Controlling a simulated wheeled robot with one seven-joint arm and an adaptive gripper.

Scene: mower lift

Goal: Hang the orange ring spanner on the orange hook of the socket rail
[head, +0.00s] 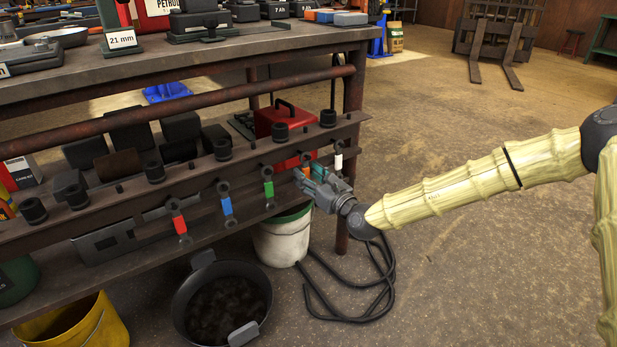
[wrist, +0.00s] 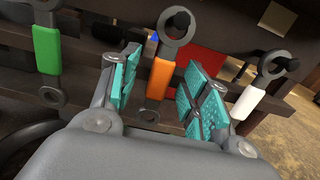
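The orange ring spanner (wrist: 160,80) is upright in the wrist view, with its upper ring around a dark peg on the rail. It also shows in the head view (head: 303,172), partly hidden by my gripper. My gripper (wrist: 160,95) is open, its teal-padded fingers on either side of the orange handle. A gap shows between the left pads and the handle; the right pads are close to it, and I cannot tell if they touch. In the head view my gripper (head: 316,180) is at the right part of the socket rail (head: 100,200). I cannot make out an orange colour on any hook.
A green spanner (wrist: 48,52) hangs left of my gripper and a white one (wrist: 250,98) close on its right. Red (head: 179,222) and blue (head: 226,205) spanners hang farther left. A white bucket (head: 282,240) stands below. Open floor lies right of the bench.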

